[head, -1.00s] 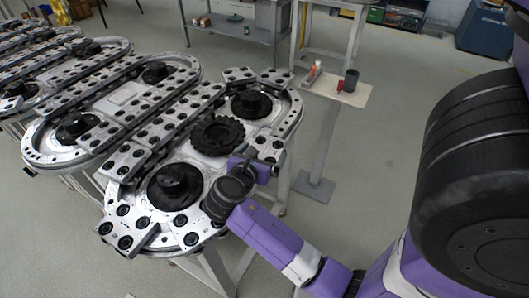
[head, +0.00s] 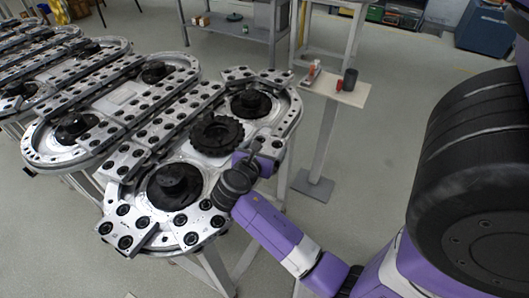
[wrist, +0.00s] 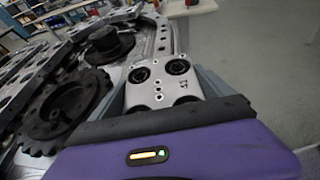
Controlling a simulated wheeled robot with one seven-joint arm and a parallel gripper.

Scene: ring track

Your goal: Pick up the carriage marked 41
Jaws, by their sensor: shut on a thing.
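The carriage (wrist: 163,80) is a pale metal plate with black round rollers and small holes. In the head view my gripper (head: 264,147) is at the right edge of the nearest ring track (head: 292,118), beside the toothed black wheel. The held carriage is small and partly hidden there. I cannot tell whether it is clear of the track.
A toothed black wheel (head: 217,135) lies left of my gripper, with black hubs (head: 174,187) on the track. Other carriages line the track. A small stand (head: 335,88) with a dark cup (head: 350,79) is to the right. Floor between is clear.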

